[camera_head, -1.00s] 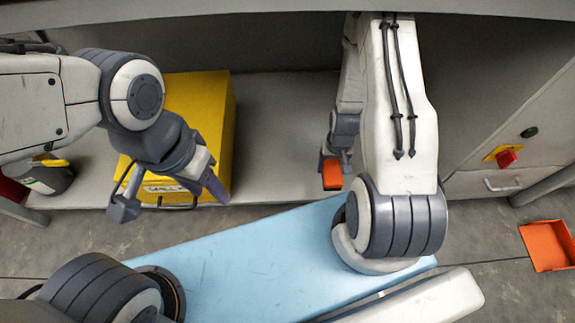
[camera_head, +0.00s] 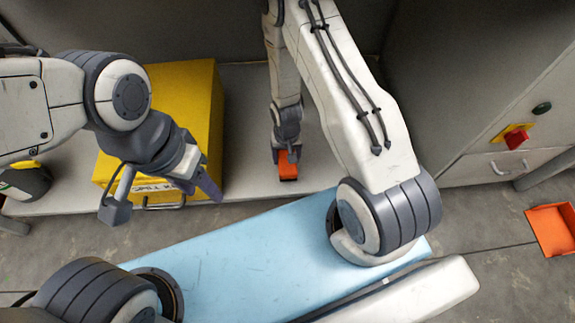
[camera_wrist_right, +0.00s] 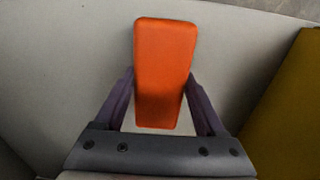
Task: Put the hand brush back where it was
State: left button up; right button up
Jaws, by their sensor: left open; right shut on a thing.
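The hand brush (camera_head: 288,172), an orange block shape, is in my right gripper (camera_head: 287,150) above or at the grey shelf (camera_head: 330,168), right of the yellow box. In the right wrist view the orange brush (camera_wrist_right: 165,70) sits between the two purple fingers of my right gripper (camera_wrist_right: 164,100), which is shut on it. I cannot tell whether the brush touches the shelf. My left gripper (camera_head: 203,185) is open and empty in front of the yellow box (camera_head: 185,95).
The yellow box also shows at the right wrist view's right edge (camera_wrist_right: 295,110). An orange dustpan-like tray (camera_head: 553,230) lies on the floor at right. A red switch (camera_head: 516,137) and drawer handle (camera_head: 515,167) are on the right cabinet. A dark container (camera_head: 25,180) stands at far left. The shelf right of the brush is clear.

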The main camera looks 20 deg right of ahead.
aim_at(287, 152)
notch_tip(287, 152, down, 4)
jog(key=b, duration=0.2)
jog(key=shift+b, duration=0.4)
jog(key=shift+r, duration=0.1)
jog(key=shift+f, duration=0.2)
jog(key=o, duration=1.3)
jog(key=shift+r, duration=0.1)
notch_tip(287, 152, up, 8)
jog(key=p, duration=0.5)
